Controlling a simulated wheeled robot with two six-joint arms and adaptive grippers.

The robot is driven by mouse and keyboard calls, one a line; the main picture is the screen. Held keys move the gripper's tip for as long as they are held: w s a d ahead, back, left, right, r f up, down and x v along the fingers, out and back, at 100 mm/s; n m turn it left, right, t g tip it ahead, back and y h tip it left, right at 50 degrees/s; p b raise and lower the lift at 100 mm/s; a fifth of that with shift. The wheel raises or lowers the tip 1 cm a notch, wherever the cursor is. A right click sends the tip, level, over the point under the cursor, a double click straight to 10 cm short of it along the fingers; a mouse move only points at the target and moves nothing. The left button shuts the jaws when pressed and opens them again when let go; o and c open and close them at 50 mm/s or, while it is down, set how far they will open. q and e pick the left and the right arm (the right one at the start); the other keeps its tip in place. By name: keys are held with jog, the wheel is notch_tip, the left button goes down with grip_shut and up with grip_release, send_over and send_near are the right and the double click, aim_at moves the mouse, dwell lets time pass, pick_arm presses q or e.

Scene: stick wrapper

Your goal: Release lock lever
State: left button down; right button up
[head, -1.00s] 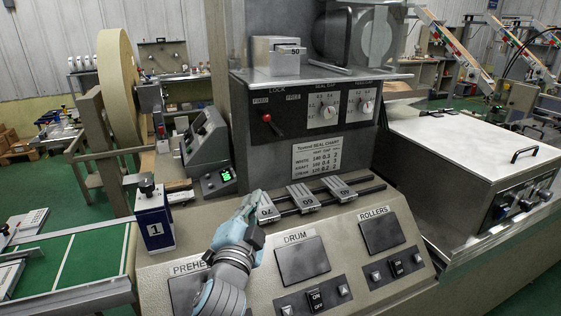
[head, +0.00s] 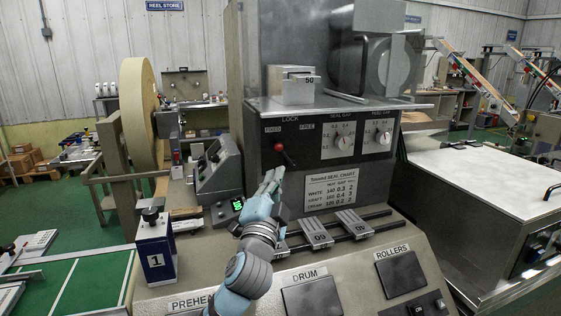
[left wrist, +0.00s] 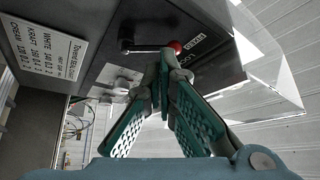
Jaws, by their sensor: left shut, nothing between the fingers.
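The lock lever with its red knob (head: 279,147) is on the dark machine panel under the LOCK label, with the knob toward the FIXED side. In the left wrist view the red knob (left wrist: 175,46) and its thin rod lie just beyond my fingertips, beside the FIXED label (left wrist: 194,42). My left gripper (head: 273,176) is just below the lever in the head view, fingers pointing up at it. Its fingertips (left wrist: 167,62) are together with nothing between them. I cannot tell whether they touch the knob. My right gripper is not in view.
Two dials (head: 343,141) and a seal chart (head: 333,188) are right of the lever. Numbered sliding blocks (head: 354,225) sit on rails below.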

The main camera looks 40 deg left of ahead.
aim_at(283, 153)
pick_arm(q)
jog(key=x, duration=0.6)
jog(key=shift+r, duration=0.15)
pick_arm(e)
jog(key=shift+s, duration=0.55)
pick_arm(q)
jog(key=shift+s, duration=0.15)
